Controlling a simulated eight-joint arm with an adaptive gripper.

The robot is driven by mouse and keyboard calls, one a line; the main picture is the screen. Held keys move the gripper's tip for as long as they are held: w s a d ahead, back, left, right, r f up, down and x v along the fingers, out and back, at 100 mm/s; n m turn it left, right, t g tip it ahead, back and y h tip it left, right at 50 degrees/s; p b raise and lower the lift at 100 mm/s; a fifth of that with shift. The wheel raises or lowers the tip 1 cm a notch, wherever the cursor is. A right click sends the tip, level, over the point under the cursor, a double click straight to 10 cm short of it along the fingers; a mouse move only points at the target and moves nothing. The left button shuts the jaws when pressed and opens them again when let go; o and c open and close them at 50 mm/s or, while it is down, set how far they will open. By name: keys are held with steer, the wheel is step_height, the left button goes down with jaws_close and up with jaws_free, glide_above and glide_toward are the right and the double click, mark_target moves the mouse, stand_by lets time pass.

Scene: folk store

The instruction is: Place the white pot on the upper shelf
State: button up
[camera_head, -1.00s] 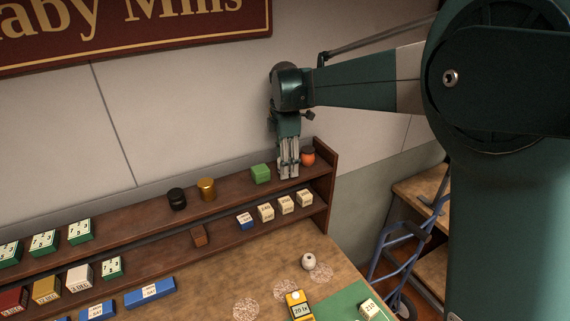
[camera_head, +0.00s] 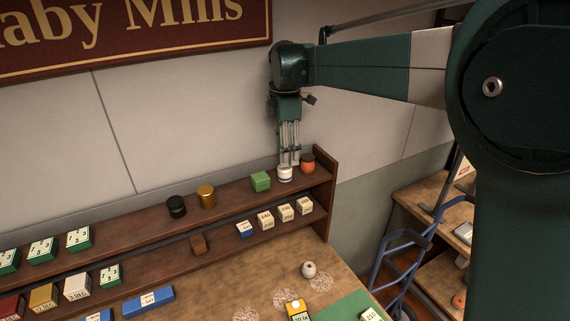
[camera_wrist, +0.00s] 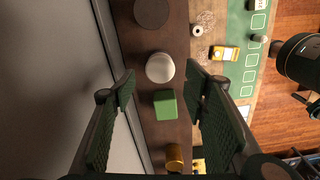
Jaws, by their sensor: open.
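A white pot (camera_head: 285,175) with a dark band stands upright on the upper shelf (camera_head: 232,193), between a green box (camera_head: 261,181) and an orange pot with a dark lid (camera_head: 307,164). My gripper (camera_head: 289,162) is just above the white pot, pointing down, open and empty. In the wrist view the white pot (camera_wrist: 160,67) lies beyond and between the spread fingers (camera_wrist: 160,92), and the green box (camera_wrist: 165,104) is beside it. I cannot tell the exact gap between fingertips and pot.
A black jar (camera_head: 176,206) and a gold jar (camera_head: 207,196) stand farther left on the upper shelf. A small white round object (camera_head: 309,269) sits on the table. The shelf's end panel (camera_head: 325,190) is at the right.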

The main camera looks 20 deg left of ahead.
steer(key=shift+r, duration=2.3)
steer(key=shift+d, duration=0.1)
steer(key=s+d+r+m+t, duration=0.1)
steer(key=s+d+m, duration=0.3)
steer(key=d, duration=0.5)
steer(key=s+d+m+t+y, duration=0.1)
steer(key=s+d+m, duration=0.3)
steer(key=d, duration=0.5)
steer(key=s+d+r+m+t, duration=0.1)
steer(key=s+d+m, duration=0.3)
steer(key=d, duration=0.5)
steer(key=s+d+f+m+t, duration=0.2)
steer(key=s+d+f+m, duration=0.4)
steer(key=s+d, duration=0.3)
steer(key=s+d+f+m+t+h, duration=0.1)
steer(key=s+d+f+m+t, duration=0.1)
steer(key=s+d+f+m, duration=0.5)
steer(key=s+d, duration=0.3)
steer(key=s, duration=0.1)
